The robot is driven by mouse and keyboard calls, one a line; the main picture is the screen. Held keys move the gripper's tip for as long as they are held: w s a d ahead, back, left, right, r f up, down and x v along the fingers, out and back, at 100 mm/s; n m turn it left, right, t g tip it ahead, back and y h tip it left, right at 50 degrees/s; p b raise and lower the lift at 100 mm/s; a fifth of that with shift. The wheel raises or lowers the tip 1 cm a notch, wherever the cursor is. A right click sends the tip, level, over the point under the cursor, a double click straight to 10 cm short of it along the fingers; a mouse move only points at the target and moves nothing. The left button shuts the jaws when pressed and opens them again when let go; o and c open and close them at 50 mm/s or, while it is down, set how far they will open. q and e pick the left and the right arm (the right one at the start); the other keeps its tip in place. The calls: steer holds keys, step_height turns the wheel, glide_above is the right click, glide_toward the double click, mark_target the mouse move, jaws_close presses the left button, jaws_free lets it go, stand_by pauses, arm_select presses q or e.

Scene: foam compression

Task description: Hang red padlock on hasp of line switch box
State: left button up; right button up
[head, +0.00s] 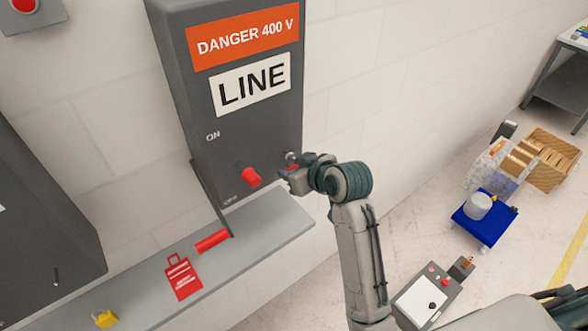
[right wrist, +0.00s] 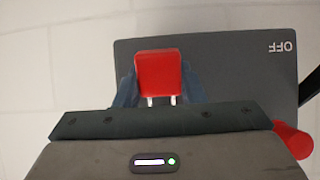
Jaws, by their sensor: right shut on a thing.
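The grey line switch box (head: 235,120) hangs on the wall in the head view, with a DANGER 400 V label and a LINE label. Its red handle (head: 250,177) points down toward the OFF mark; the handle also shows in the right wrist view (right wrist: 293,140). My right gripper (head: 284,174) is at the box's lower right edge, shut on the red padlock (right wrist: 158,74). The padlock's two metal shackle legs show in the wrist view. A small metal piece shows above the gripper; I cannot tell whether it is hasp or shackle, or whether they are joined. My left gripper is out of view.
A grey shelf (head: 270,228) runs below the box. Another dark box (head: 40,220) stands at left. A blue cart (head: 483,220) and a wooden crate (head: 552,160) stand at right.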

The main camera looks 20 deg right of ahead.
steer(key=o, duration=1.2)
steer(key=shift+c, duration=0.2)
steer(key=shift+s, duration=0.1)
